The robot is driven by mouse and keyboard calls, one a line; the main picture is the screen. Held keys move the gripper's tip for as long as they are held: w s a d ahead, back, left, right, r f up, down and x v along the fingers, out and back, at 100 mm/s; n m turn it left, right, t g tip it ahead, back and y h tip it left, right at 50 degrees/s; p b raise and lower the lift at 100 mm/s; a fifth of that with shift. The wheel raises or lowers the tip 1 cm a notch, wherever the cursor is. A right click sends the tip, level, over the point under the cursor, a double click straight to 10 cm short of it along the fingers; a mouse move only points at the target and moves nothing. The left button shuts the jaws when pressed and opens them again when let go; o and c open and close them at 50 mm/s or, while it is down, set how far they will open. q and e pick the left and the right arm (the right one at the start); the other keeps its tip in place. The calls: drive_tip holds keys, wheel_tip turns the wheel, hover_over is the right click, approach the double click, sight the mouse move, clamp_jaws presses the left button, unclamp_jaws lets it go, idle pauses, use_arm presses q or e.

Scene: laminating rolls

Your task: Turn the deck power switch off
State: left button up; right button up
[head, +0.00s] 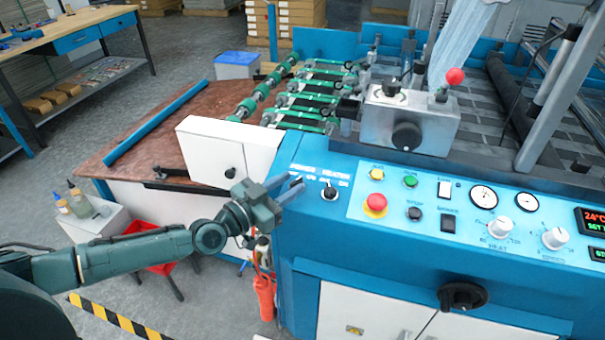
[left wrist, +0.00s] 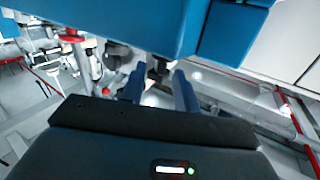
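My left gripper (head: 292,187) reaches in from the left, at the left end of the blue control panel (head: 345,172). Its two fingers are apart and nothing is seen held between them. Just right of the fingertips, a small black-topped switch (head: 330,192) stands on the panel below white lettering too blurred to read fully. In the left wrist view the open fingers (left wrist: 159,88) point at the blue machine body, with a small dark part (left wrist: 158,68) beyond and between them. A black rotary switch (head: 462,296) sits on the front face. I cannot read which is labelled deck power. My right gripper is out of view.
The panel carries a red emergency button (head: 375,203), a black rocker (head: 448,222), dials and heat knobs. A white box (head: 232,150) stands behind my left gripper.

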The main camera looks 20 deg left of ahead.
sight(295, 181)
use_arm(q)
drive_tip(key=shift+x, duration=2.4)
clamp_jaws()
